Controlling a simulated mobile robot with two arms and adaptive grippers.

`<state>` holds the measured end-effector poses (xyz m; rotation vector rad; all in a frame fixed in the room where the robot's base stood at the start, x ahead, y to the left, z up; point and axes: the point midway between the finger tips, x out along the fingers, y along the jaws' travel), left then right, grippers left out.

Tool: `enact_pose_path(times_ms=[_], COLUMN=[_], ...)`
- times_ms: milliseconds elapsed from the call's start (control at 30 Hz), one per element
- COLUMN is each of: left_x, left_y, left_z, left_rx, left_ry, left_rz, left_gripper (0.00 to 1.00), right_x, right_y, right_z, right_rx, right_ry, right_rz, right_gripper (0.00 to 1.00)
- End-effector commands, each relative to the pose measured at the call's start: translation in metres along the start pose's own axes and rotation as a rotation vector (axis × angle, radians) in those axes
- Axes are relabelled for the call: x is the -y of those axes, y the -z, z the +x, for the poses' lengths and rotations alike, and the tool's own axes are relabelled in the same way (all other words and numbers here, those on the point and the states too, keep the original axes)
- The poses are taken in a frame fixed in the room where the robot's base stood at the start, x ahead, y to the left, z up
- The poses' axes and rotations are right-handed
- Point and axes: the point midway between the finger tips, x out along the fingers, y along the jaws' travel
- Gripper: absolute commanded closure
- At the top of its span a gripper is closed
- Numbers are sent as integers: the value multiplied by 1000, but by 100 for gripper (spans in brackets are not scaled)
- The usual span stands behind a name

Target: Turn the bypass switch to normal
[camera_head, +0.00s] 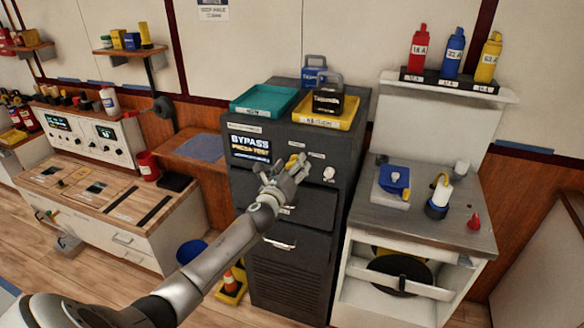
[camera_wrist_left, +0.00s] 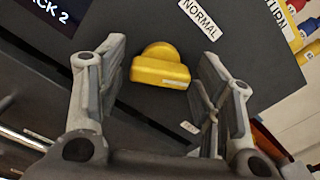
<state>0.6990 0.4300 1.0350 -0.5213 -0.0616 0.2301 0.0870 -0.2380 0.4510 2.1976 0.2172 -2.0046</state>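The yellow bypass switch knob sits on the front of the dark grey cabinet (camera_head: 290,262). In the left wrist view the knob (camera_wrist_left: 160,68) lies between my left gripper's two fingers, towards their tips, with a visible gap on each side. A white NORMAL label (camera_wrist_left: 201,18) is on the panel above and right of the knob. I cannot tell which mark the knob points to. In the head view my left gripper (camera_head: 289,167) is at the panel and largely covers the knob. It is open. My right gripper is not in view.
A lit screen (camera_head: 250,147) reading BYPASS is left of the gripper. A round white knob (camera_head: 329,174) is to its right. A teal tray (camera_head: 264,102) and a yellow tray (camera_head: 325,121) stand on the cabinet. A metal-topped bench (camera_head: 415,225) stands at the right.

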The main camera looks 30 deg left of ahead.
Motion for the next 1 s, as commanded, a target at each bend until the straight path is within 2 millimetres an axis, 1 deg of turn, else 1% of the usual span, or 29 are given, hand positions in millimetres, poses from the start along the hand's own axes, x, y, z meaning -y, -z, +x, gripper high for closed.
enact_pose_path(times_ms=[33, 233, 467, 633, 767, 1000], left_x=[0, 0, 0, 0, 0, 0], left_y=[0, 0, 0, 0, 0, 0], left_z=[0, 0, 0, 0, 0, 0], left_rx=[0, 0, 0, 1, 1, 1], left_ry=[0, 0, 0, 0, 0, -1], left_rz=[0, 0, -16, -78, -162, -377], left_gripper=[51, 77, 78, 78, 78, 78], right_x=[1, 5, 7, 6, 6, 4], right_y=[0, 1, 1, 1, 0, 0], right_z=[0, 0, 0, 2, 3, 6], right_rx=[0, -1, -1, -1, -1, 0], right_ry=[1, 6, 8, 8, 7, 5], right_rz=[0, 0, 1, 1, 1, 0], right_gripper=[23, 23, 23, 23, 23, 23])
